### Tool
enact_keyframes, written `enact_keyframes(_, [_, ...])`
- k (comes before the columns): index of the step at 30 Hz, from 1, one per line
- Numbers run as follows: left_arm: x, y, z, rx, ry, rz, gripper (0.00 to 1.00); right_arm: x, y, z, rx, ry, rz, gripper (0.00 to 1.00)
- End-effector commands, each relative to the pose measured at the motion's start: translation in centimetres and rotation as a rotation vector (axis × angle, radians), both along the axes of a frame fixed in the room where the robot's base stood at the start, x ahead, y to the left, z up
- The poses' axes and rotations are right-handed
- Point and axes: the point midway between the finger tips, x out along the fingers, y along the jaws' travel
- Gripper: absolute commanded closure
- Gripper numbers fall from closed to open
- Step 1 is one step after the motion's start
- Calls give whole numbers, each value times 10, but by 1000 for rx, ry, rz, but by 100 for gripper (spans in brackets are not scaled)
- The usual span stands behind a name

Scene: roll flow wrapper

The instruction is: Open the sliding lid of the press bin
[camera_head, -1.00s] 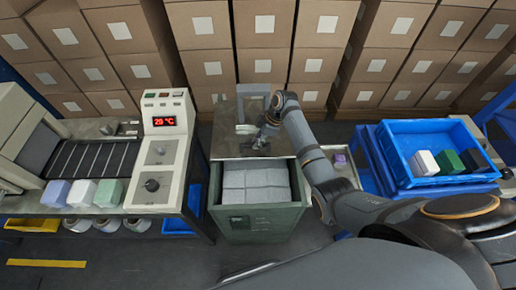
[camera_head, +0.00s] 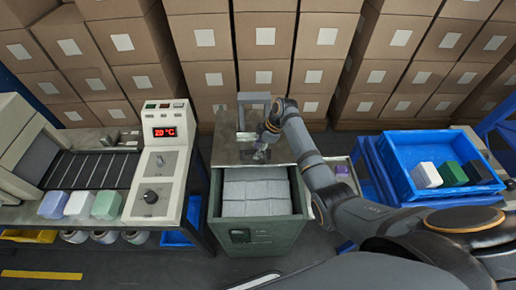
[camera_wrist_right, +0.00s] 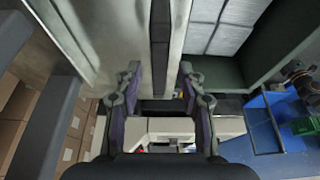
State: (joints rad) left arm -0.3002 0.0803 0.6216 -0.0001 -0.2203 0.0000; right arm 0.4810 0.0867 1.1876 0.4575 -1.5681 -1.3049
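The press bin (camera_head: 240,236) is a green box in the middle of the head view. Its grey metal lid (camera_head: 230,155) covers the rear part, and the front part is uncovered, showing pale grey blocks (camera_head: 255,190) inside. My right gripper (camera_head: 262,153) is low over the front part of the lid, pointing down. In the right wrist view its two fingers (camera_wrist_right: 160,75) are apart, with a dark narrow bar (camera_wrist_right: 160,45) showing between them. I cannot tell whether they touch it. My left gripper is not in view.
A control panel with a red display (camera_head: 165,132) stands left, beside rollers with coloured blocks. A blue tray (camera_head: 400,145) with white, green and black blocks stands right. Stacked cartons (camera_head: 265,60) fill the back. A small purple object (camera_head: 342,169) sits right of the bin.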

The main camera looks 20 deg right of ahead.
Motion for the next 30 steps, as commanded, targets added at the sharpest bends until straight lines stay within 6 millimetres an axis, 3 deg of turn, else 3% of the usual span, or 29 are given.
enact_keyframes(7, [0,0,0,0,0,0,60,-1,-7,15,-2,-3,0,60])
enact_keyframes(15, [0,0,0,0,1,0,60,-8,-31,74,-2,-3,0,60])
enact_keyframes(21, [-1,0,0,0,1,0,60,-11,-42,104,-1,-1,-1,60])
enact_keyframes(30, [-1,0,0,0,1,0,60,-13,-44,111,0,1,0,60])
